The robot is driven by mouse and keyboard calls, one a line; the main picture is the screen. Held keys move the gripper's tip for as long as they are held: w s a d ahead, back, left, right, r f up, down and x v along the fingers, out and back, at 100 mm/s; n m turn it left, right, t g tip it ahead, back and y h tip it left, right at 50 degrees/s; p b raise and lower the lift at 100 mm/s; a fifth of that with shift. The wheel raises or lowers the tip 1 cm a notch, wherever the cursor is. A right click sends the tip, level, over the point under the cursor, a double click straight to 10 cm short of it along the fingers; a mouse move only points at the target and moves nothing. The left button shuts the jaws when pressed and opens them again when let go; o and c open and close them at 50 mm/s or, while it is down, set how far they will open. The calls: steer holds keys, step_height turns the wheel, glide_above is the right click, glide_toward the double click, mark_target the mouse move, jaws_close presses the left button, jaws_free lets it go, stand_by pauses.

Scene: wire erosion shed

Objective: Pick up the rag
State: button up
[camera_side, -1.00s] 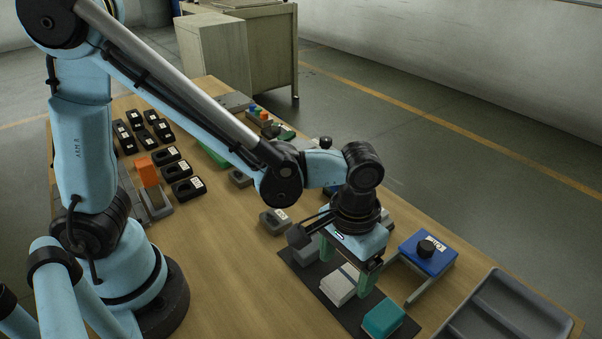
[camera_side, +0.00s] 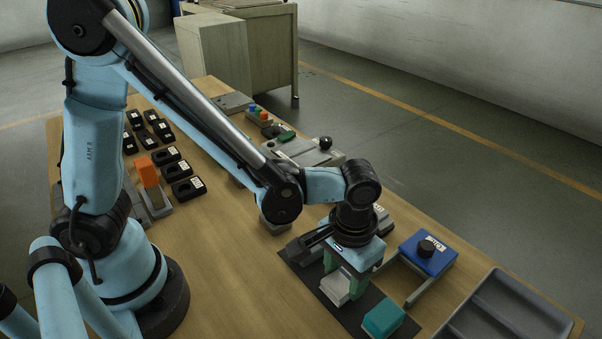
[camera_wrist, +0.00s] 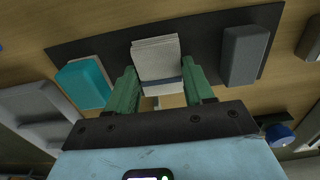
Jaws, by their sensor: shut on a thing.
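The rag (camera_side: 334,290) is a pale folded stack with a dark blue-grey band, on the dark mat (camera_side: 349,316) in the side view. In the wrist view the rag (camera_wrist: 156,58) stands out between the green fingers. My gripper (camera_side: 346,282) is low over the mat, its fingers on either side of the rag. It is shut on the rag, as the wrist view of my gripper (camera_wrist: 160,80) also shows. The fingers and palm hide part of the rag in the side view. I cannot tell whether it is clear of the mat.
A teal block (camera_side: 384,318) lies close by on the mat, and a grey block (camera_wrist: 244,56) on the rag's other side. A blue box with a black knob (camera_side: 428,254) and a grey tray (camera_side: 506,312) stand to the right. Bare table (camera_side: 225,280) lies left of the mat.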

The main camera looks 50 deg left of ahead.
mark_target(344, 278)
steer(key=shift+r, duration=0.1)
steer(key=shift+r, duration=0.5)
step_height(344, 278, up, 2)
steer(key=shift+r, duration=0.2)
steer(key=s+d+r, duration=0.5)
steer(key=s+r, duration=0.2)
steer(key=s, duration=0.3)
steer(key=shift+s+d+r, duration=0.15)
steer(key=shift+d+r, duration=0.05)
steer(key=shift+d, duration=0.1)
